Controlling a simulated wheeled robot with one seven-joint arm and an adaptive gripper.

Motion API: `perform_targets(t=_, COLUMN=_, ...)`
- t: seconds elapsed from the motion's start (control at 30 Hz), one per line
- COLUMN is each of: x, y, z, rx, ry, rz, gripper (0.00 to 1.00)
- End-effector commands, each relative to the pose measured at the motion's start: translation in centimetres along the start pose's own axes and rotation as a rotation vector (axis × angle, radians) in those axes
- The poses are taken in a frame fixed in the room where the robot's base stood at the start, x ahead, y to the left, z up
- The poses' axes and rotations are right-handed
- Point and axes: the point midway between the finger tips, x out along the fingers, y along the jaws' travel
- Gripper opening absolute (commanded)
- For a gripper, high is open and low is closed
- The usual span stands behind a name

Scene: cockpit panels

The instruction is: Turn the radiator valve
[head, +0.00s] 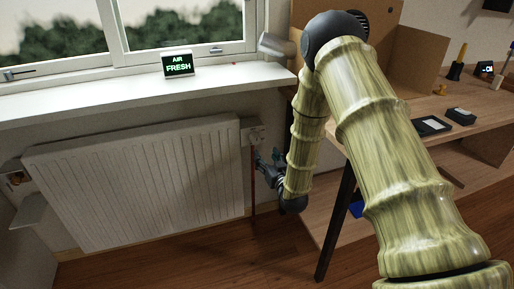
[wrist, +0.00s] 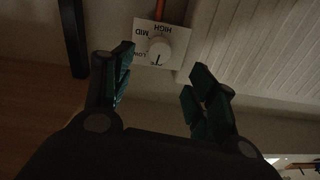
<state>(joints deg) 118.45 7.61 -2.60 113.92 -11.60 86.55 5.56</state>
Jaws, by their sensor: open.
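The radiator valve is a round white knob (wrist: 159,50) on a pale plate marked LOW, MID and HIGH, upside down in the wrist view. A dark mark on the knob points toward the bottom of the picture, near the LOW side. In the head view the valve plate (head: 254,133) is at the radiator's right end. My gripper (wrist: 162,62) is open, its dark teal fingers spread to either side below the knob, apart from it. In the head view my gripper (head: 268,163) is just below and right of the plate; its fingertips are small there.
The white ribbed radiator (head: 140,180) hangs under the windowsill (head: 110,98), which holds an AIR FRESH sign (head: 178,64). A red pipe (head: 253,185) runs down beside it. A wooden desk (head: 420,135) with a dark leg (head: 336,225) stands to the right.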

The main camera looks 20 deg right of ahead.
Motion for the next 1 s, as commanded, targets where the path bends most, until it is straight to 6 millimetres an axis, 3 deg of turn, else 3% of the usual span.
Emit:
perform_targets(t=0.17, x=0.3, y=0.1, z=0.2, rx=-0.144, ry=-0.015, rz=-0.004, gripper=0.58)
perform_targets(t=0.37, x=1.8, y=0.1, z=0.0, rx=-0.161, ry=-0.015, rz=-0.003, gripper=0.58)
perform_targets(t=0.8, x=8.6, y=0.1, z=0.2, rx=-0.159, ry=-0.016, rz=-0.003, gripper=0.58)
perform_targets(t=1.0, x=10.5, y=0.1, z=0.1, rx=-0.159, ry=-0.016, rz=-0.003, gripper=0.58)
